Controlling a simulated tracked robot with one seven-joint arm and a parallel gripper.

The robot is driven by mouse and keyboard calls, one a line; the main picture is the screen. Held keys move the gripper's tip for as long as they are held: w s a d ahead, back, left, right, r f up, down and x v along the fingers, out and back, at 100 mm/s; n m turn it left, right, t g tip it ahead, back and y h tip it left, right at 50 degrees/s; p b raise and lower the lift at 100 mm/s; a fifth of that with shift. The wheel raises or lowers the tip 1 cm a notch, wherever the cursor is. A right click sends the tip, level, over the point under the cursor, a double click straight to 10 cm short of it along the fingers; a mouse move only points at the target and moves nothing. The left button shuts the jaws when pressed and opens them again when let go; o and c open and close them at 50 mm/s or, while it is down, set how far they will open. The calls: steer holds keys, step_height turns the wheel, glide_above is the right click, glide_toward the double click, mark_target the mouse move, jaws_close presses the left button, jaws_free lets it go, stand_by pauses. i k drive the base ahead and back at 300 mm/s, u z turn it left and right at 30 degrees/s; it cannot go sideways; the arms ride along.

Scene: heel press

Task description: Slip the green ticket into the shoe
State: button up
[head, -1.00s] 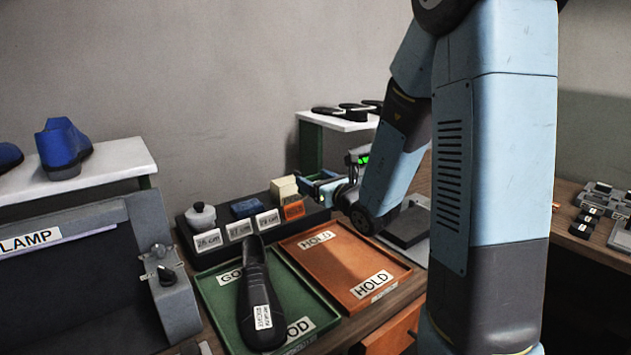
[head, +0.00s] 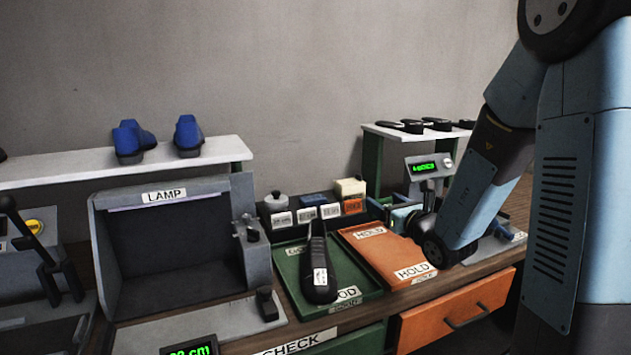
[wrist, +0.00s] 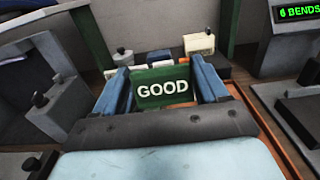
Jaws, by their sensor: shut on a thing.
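My gripper (head: 392,214) is at the right end of the card rack, near the back of the orange tray. In the wrist view, its two blue fingers (wrist: 163,84) are shut on the green ticket (wrist: 162,89), which faces the camera and reads GOOD. The shoe (head: 319,265) is black with a white label and lies lengthwise in the green tray (head: 363,283), toe to the front. The ticket is apart from the shoe, to its right and further back. The shoe's opening is hard to make out.
The orange HOLD tray (head: 388,253) is empty, right of the green tray. A grey lamp box (head: 165,240) is left. A machine with a green display (head: 428,172) stands at the back right.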

mark_target(323, 238)
steer(key=k, duration=0.9)
